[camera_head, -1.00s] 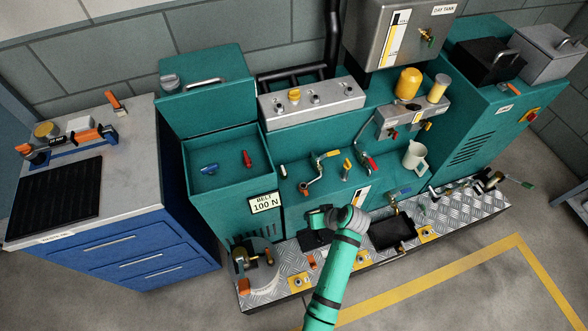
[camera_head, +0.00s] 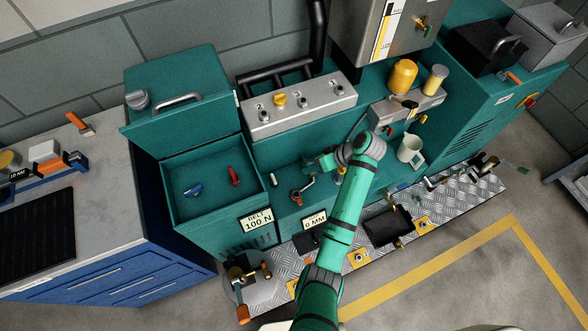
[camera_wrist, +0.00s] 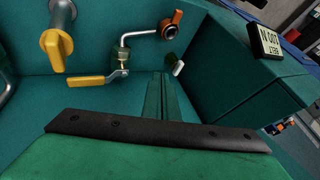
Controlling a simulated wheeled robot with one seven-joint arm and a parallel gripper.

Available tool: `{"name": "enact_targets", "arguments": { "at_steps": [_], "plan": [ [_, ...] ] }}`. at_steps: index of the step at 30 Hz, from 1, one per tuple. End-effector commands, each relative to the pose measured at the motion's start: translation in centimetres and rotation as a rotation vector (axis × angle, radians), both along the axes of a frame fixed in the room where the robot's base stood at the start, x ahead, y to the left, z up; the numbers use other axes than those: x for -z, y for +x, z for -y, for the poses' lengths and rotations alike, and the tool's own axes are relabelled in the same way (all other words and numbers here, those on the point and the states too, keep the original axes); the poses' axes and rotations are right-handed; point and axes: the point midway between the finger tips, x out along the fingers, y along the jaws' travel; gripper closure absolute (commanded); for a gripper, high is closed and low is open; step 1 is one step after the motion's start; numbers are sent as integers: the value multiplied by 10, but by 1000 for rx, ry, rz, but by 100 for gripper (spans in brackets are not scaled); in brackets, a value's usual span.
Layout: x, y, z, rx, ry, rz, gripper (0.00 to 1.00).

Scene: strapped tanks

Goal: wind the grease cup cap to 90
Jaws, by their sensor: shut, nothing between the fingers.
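No part is clearly marked as the grease cup cap, so I cannot tell which fitting it is. In the wrist view, a yellow T-shaped knob (camera_wrist: 57,47), a yellow lever (camera_wrist: 100,79) and a bent metal crank with an orange end (camera_wrist: 171,26) stand on the green panel. A small white-tipped stub (camera_wrist: 178,68) is near my fingers. The crank also shows in the head view (camera_head: 303,192). My gripper (camera_wrist: 163,76) is shut and empty in front of the panel. In the head view it (camera_head: 309,163) is close to the crank; contact is not clear.
A green bin (camera_head: 212,180) with red and blue handles stands to the left, with a BELT 100 N sign (camera_head: 257,221). A 0 MM sign (camera_head: 314,220) is below the crank. A black tray (camera_head: 382,229) and white jug (camera_head: 410,150) are to the right.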

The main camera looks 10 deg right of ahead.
Motion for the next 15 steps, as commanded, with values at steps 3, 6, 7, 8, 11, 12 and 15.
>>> {"name": "enact_targets", "arguments": {
  "at_steps": [3, 6, 7, 8, 11, 12, 15],
  "plan": [
    [13, 2, -7, 2, 0, -2, 100],
    [27, 6, -16, 2, 1, -4, 100],
    [31, 7, -19, 3, 1, -5, 100],
    [36, 9, -22, 3, 1, -5, 100],
    [51, 14, -33, 2, 1, -4, 100],
    [57, 16, -38, 1, 1, -3, 100],
    [71, 20, -48, 0, 0, -2, 100]
  ]
}}
